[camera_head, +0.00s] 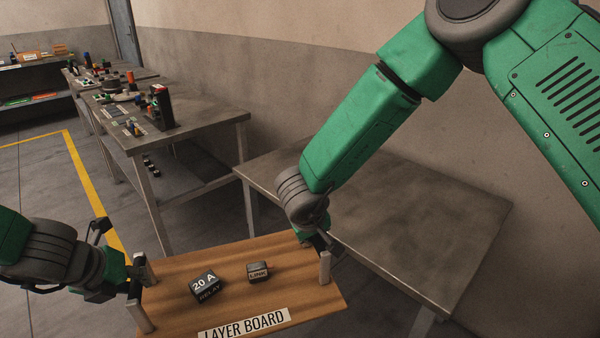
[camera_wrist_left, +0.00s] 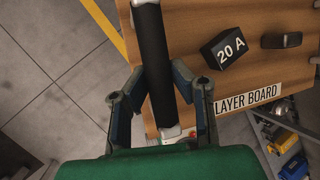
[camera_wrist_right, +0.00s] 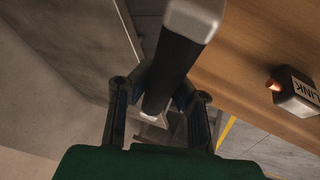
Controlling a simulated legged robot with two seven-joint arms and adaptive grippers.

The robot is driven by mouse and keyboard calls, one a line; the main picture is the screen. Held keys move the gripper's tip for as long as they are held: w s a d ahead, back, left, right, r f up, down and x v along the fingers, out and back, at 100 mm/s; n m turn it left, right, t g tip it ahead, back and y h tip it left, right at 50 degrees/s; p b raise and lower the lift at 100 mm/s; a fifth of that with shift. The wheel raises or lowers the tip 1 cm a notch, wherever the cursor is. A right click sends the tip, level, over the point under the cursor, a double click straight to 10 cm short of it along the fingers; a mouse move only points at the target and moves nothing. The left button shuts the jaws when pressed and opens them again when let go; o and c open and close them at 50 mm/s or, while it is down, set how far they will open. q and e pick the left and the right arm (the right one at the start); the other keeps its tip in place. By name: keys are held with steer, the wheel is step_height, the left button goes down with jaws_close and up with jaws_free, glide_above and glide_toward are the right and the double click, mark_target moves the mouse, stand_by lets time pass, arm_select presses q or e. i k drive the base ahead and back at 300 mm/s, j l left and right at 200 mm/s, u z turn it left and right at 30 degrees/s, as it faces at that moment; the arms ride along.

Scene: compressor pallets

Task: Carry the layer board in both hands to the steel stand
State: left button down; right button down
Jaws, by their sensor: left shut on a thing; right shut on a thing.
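The layer board (camera_head: 226,275) is a brown wooden board with a white "LAYER BOARD" label and an upright handle at each end. It also shows in the left wrist view (camera_wrist_left: 187,60) and the right wrist view (camera_wrist_right: 245,70). My left gripper (camera_head: 138,283) is shut on its left handle, which is black in the left wrist view (camera_wrist_left: 153,70). My right gripper (camera_head: 322,248) is shut on the right handle (camera_wrist_right: 172,72). I cannot identify the steel stand for certain.
A bare grey table (camera_head: 420,215) stands beyond and right of the board, close to it. A workbench (camera_head: 200,128) with several small parts stands further back along the wall. A dark shelf unit (camera_head: 35,85) is at the far left. Yellow-lined floor (camera_head: 95,195) is open at left.

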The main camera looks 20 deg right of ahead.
mark_target(354, 192)
steer(key=i, duration=1.95)
steer(key=i+z, duration=0.2)
steer(key=z, duration=1.95)
